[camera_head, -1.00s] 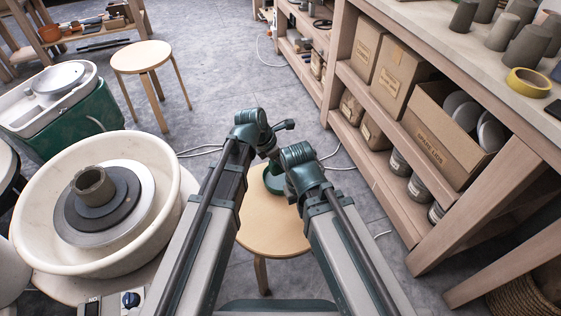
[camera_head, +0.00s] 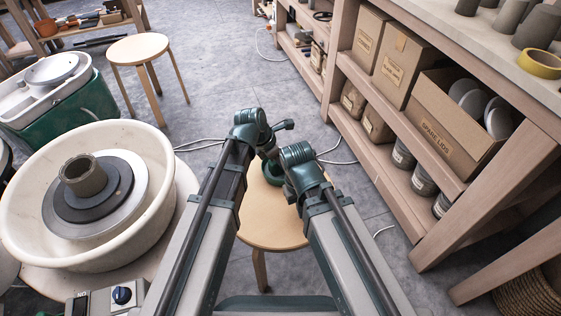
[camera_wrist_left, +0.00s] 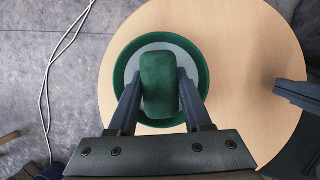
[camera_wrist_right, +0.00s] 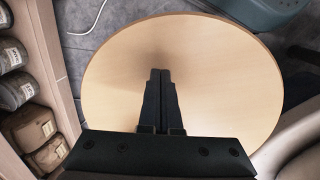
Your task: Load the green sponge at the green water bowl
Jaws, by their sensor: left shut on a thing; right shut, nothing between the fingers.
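The green sponge (camera_wrist_left: 159,82) is between the fingers of my left gripper (camera_wrist_left: 160,98), which is shut on it. The sponge is over the green water bowl (camera_wrist_left: 202,65), whose pale inside shows around it. I cannot tell whether the sponge touches the water. The bowl stands on a round wooden stool (camera_wrist_left: 240,60). In the head view the bowl (camera_head: 273,172) is partly hidden behind my arms, and the sponge is hidden. My right gripper (camera_wrist_right: 160,75) is shut and empty above the same stool top.
A potter's wheel basin (camera_head: 20,215) with a grey clay cylinder (camera_head: 83,176) stands at the left. Shelves (camera_head: 400,135) with boxes and jars stand at the right. Another stool (camera_head: 138,50) is at the back. White cables (camera_head: 340,161) lie on the floor.

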